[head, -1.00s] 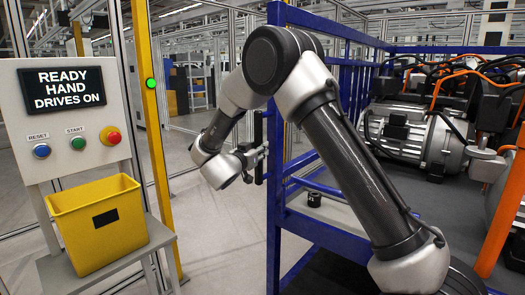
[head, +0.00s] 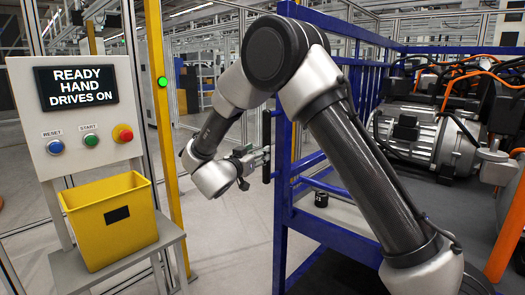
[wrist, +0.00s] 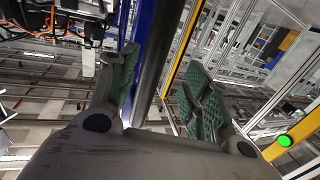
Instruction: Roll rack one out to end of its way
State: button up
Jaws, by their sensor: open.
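The blue rack frame (head: 284,190) stands right of the picture's middle in the head view. A black upright handle bar (head: 266,148) is fixed at its left side. My gripper (head: 262,157) is at the handle bar's height, close against its left side. In the wrist view, my gripper (wrist: 158,95) is open, its two green-padded fingers spread. The dark handle bar (wrist: 160,50) passes between or just beyond them; contact cannot be told. The rack's blue post (wrist: 131,25) shows to the left of the bar.
A silver motor unit (head: 425,140) with orange cables lies behind the blue rails. At left, a control panel (head: 80,115) reads "READY HAND DRIVES ON", above a yellow bin (head: 110,220) on a stand. A yellow post (head: 165,150) carries a lit green lamp. Floor between post and rack is clear.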

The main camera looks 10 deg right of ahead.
jog(key=v, duration=0.5)
jog(key=shift+s+a, duration=0.25)
